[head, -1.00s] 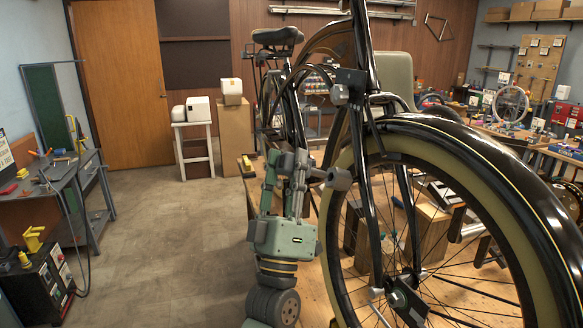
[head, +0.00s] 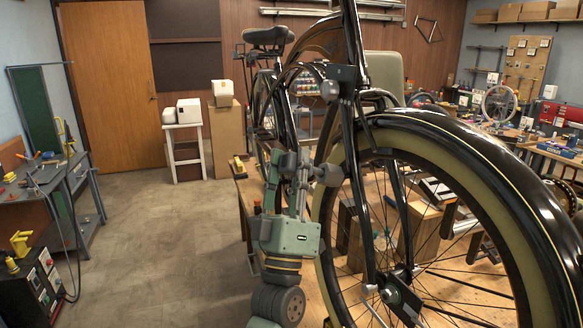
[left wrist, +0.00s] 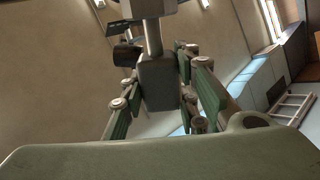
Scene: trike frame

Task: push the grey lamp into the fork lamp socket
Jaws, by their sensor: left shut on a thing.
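My left gripper (head: 297,164) stands upright left of the front wheel in the head view. It is shut on the grey lamp (head: 328,174), whose rounded end sticks out to the right, in front of the tyre in the picture. In the left wrist view a grey block of the lamp (left wrist: 158,84) sits between the green finger pads, with a stem running up to a wider grey end at the top edge. On the fork above is a black box with a round grey piece (head: 330,90), which appears to be the fork lamp socket. The lamp is below and apart from it. My right gripper is out of view.
The black bicycle's front wheel (head: 333,232) and fork tubes (head: 349,140) stand close to the right of my left gripper. A wooden bench lies below and behind. The floor (head: 165,235) to the left is open, up to a grey side table (head: 45,185).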

